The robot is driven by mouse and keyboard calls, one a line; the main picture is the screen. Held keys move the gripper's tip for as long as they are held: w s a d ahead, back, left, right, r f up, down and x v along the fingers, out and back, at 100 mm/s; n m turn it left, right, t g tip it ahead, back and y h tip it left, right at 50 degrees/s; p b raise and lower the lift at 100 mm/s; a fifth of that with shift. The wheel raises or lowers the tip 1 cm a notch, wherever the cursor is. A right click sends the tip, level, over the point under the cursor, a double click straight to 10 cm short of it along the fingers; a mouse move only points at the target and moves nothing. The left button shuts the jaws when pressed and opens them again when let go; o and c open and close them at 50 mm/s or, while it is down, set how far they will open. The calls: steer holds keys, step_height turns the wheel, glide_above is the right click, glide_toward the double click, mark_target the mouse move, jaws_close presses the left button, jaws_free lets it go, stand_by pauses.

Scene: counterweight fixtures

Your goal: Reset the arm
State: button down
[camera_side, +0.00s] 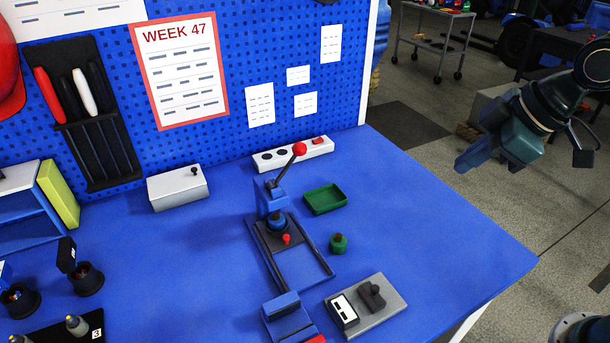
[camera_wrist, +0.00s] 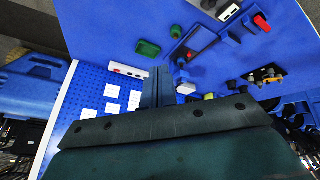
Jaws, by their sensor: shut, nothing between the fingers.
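My gripper (camera_side: 468,163) hangs in the air at the upper right of the side view, beyond the right edge of the blue table (camera_side: 420,230). Its fingers are together with nothing between them. In the wrist view the closed fingers (camera_wrist: 157,88) point toward the table and the pegboard. My gripper touches nothing in view. A blue fixture (camera_side: 272,197) with a red-knobbed lever (camera_side: 299,149) stands mid-table, well apart from my gripper.
A green tray (camera_side: 325,199), a green weight (camera_side: 338,244) and a grey block with a black part (camera_side: 388,308) lie right of the fixture. A white power strip (camera_side: 290,155) and grey box (camera_side: 178,188) stand near the pegboard (camera_side: 250,50). The table's right side is clear.

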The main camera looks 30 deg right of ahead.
steer(key=s+d+r+m+h, duration=0.1)
steer(key=s+d+m, duration=0.2)
steer(key=s, duration=0.3)
steer(key=s+d+r+m, duration=0.1)
steer(key=s+d+m, duration=0.3)
steer(key=s, duration=0.3)
steer(key=shift+r+m+h, duration=0.4)
steer(key=shift+m, duration=0.2)
